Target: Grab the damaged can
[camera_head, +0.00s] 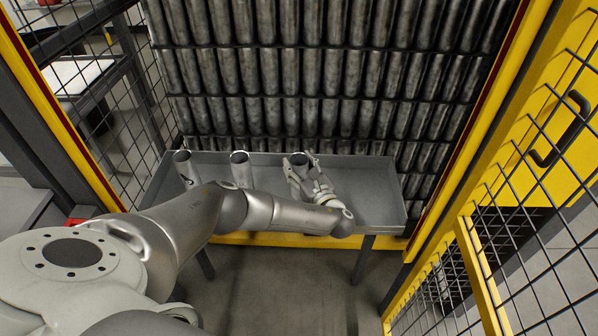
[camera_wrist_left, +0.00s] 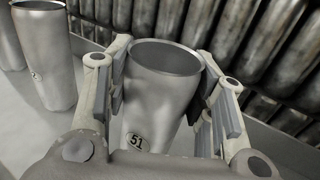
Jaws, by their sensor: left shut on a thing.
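Three open-topped metal cans stand on a grey tray table: a left can (camera_head: 185,167), a middle can (camera_head: 241,170) and a right can (camera_head: 298,161). My left gripper (camera_head: 304,172) is around the right can, its fingers closed on both sides of it. In the left wrist view the held can (camera_wrist_left: 160,90) is upright between the fingers of my left gripper (camera_wrist_left: 162,98), with a round "51" label low on its side. Another can (camera_wrist_left: 45,55) stands to its left with its own label. I cannot make out damage on any can. My right gripper is not in view.
The grey tray table (camera_head: 385,205) has a raised rim and free room on its right side. Stacked rows of dark metal cylinders (camera_head: 330,70) rise right behind it. Yellow-framed mesh fencing (camera_head: 500,215) stands at the right, and more mesh at the left.

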